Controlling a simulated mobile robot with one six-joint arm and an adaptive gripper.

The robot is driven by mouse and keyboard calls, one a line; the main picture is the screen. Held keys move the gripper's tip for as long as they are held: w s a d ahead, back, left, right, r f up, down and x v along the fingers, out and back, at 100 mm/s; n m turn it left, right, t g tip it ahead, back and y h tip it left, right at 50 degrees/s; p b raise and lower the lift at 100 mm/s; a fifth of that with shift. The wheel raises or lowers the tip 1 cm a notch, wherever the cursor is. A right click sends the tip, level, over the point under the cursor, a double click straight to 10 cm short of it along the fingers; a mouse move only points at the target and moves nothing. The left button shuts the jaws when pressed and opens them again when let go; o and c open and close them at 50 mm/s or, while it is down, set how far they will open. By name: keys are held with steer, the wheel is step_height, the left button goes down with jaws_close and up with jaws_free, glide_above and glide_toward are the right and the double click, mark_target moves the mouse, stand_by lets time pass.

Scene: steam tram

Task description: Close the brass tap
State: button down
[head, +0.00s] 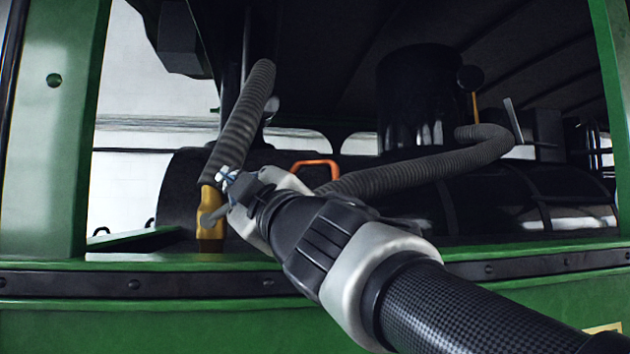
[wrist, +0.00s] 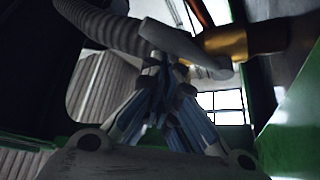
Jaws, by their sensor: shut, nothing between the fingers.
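The brass tap (head: 210,228) is a yellow-brown upright body at the window ledge, below a ribbed grey hose. A grey lever (head: 214,216) crosses its front, slanting up to the right toward my gripper. In the wrist view the brass body (wrist: 240,43) is at upper right, and the lever (wrist: 185,48) slants down to the right from the top middle. My gripper (head: 226,174) is just right of the tap, with its fingertips beside its top. In the wrist view my gripper (wrist: 165,68) is shut and empty, tips close to the lever; I cannot tell whether they touch.
A ribbed hose (head: 243,118) rises behind the tap, and another hose (head: 430,170) runs to the right behind my arm. An orange handle (head: 316,164) stands behind my gripper. The green ledge (head: 150,268) and green post (head: 50,130) frame the opening. A dark boiler lies beyond.

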steer(key=shift+w+d+f, duration=0.1)
steer(key=shift+d+f, duration=0.25)
steer(key=shift+f, duration=0.1)
stand_by(0.6)
step_height(320, 180, up, 4)
steer(key=a+p, duration=0.1)
steer(key=p, duration=0.3)
steer(key=s+d+f+b, duration=0.1)
steer(key=s, duration=0.1)
steer(key=s+d+f+b, duration=0.1)
steer(key=s+f, duration=0.1)
steer(key=s, duration=0.1)
steer(key=s+d+f+b, duration=0.1)
steer(key=s, duration=0.2)
steer(key=shift+d+f+b, duration=0.2)
steer(key=shift+f+b, duration=0.05)
steer(key=shift+b, duration=0.1)
steer(key=shift+s+d+f, duration=0.2)
steer(key=shift+s+f, duration=0.05)
steer(key=shift+s, duration=0.3)
